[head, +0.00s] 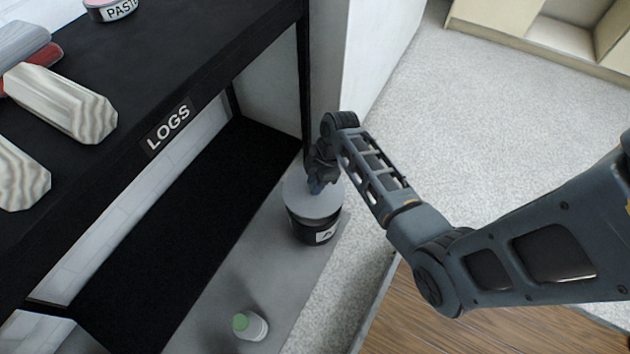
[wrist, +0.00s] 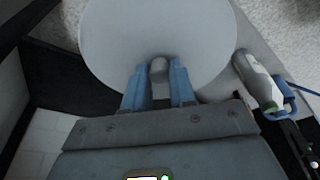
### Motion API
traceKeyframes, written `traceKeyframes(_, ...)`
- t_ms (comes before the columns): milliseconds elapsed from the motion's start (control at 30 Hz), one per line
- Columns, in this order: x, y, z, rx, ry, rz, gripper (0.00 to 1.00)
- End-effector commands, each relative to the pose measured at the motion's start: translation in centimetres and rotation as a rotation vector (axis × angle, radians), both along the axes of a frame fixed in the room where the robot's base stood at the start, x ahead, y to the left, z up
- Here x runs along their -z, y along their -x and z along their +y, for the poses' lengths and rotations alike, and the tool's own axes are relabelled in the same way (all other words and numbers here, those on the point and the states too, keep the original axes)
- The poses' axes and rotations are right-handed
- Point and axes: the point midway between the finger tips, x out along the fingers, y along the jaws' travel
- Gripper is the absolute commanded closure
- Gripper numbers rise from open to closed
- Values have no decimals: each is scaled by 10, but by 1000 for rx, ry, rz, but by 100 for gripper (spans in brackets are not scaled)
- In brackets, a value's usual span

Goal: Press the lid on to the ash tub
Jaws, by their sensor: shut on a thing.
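The ash tub (head: 305,228) is a dark round tub with a white label, standing on the grey slab beside the black shelf unit. The grey round lid (head: 302,198) lies over its top and looks about level. In the wrist view the lid (wrist: 155,30) fills the upper middle, with its small grey knob (wrist: 159,68) between my blue fingers. My gripper (head: 318,186) points down over the lid, and it also shows in the wrist view (wrist: 159,78), shut on the knob. The lid hides the tub's rim, so I cannot tell whether it is fully seated.
The black shelf unit (head: 215,75), labelled LOGS, is to the left with several logs (head: 60,100) on top. Carpet (head: 440,120) lies open to the right.

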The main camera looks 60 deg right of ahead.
Motion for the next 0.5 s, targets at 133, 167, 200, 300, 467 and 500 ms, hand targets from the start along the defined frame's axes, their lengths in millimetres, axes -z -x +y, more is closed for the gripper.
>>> traceKeyframes(133, 17, 0, 0, 1, 0, 0, 100)
traceKeyframes(167, 20, 0, 0, 1, 0, 0, 100)
traceKeyframes(200, 23, 0, 0, 1, 0, 0, 100)
traceKeyframes(300, 31, 0, 0, 1, 0, 0, 100)
traceKeyframes(467, 42, 0, 0, 1, 0, -1, 100)
traceKeyframes(500, 44, 0, 0, 1, 0, 0, 100)
